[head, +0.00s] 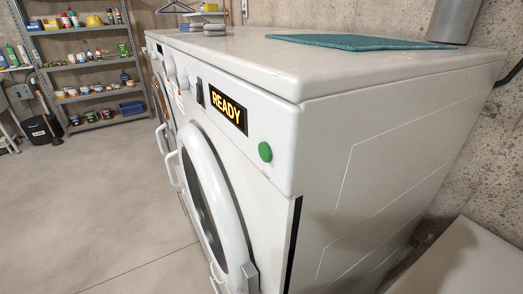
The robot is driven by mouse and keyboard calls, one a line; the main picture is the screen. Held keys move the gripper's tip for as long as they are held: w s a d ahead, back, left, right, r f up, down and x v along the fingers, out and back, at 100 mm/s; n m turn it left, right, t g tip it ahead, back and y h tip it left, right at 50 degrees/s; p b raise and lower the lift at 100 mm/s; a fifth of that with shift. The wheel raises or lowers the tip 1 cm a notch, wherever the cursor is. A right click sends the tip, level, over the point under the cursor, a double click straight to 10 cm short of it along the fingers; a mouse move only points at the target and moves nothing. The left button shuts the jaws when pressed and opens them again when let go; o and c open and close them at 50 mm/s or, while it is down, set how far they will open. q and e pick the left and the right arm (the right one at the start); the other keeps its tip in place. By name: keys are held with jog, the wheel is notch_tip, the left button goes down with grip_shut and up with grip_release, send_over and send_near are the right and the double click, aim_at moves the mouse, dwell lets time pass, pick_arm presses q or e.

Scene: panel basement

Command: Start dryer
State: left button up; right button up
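The white dryer (345,135) stands close in front of me, its front face turned to the left and its side panel toward me. Its display (228,109) reads "READY" in yellow letters on black. A round green button (265,151) sits on the front panel to the right of the display. The dryer door (217,195) has a white ring and dark glass and looks shut. Neither of my grippers shows in the head view.
A stocked shelf (85,75) stands at the back left. The concrete floor (85,205) left of the dryer is clear.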

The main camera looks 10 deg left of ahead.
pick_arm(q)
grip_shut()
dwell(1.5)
